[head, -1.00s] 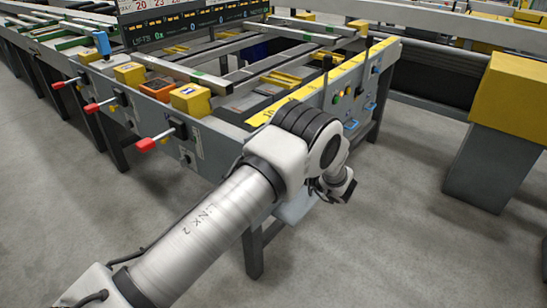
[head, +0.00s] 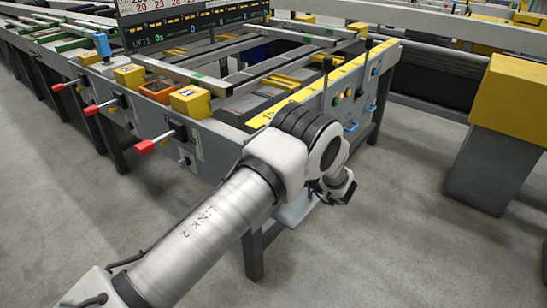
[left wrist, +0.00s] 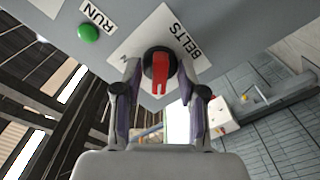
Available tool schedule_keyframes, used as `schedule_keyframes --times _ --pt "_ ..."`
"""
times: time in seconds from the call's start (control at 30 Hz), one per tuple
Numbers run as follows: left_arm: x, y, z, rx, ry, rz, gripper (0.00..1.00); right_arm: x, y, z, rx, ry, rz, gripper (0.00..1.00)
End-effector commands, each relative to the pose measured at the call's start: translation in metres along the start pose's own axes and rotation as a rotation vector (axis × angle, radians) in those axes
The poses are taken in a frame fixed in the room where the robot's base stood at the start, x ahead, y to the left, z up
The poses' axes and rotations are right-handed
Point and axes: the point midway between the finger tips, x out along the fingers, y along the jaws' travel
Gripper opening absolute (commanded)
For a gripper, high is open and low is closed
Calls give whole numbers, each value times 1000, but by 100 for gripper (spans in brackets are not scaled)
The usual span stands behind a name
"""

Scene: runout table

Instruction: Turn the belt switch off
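The belt switch (left wrist: 160,65) is a red handle on a round black base, beside a white label reading BELTS, in the left wrist view. The handle points toward the gripper in that picture. My left gripper (left wrist: 160,82) is open, with one finger on each side of the switch. Gaps show between the fingers and the red handle; whether the tips touch the black base is unclear. In the head view my left gripper (head: 336,187) is at the table's near corner, and the belt switch is hidden behind my arm. My right gripper is not in view.
A green button (left wrist: 88,33) labelled RUN sits beside the switch. The runout table (head: 215,148) carries red-tipped levers (head: 146,146), yellow boxes (head: 190,100) and black upright levers (head: 326,72). A yellow-topped post (head: 508,95) stands at right. The floor in front is clear.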

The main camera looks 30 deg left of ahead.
Motion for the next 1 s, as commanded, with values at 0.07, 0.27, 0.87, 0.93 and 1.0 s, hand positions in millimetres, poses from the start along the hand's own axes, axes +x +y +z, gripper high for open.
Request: schedule_keyframes --times 0.07,0.27,0.87,0.93,1.0 --pt "-1 0 0 0 0 0 41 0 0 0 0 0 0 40" --pt "-26 1 1 0 -2 4 41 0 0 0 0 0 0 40" --pt "-121 0 0 0 0 0 41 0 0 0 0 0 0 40" --pt "-120 0 0 0 0 0 41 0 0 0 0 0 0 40" --pt "-120 0 0 0 0 0 41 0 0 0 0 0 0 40"
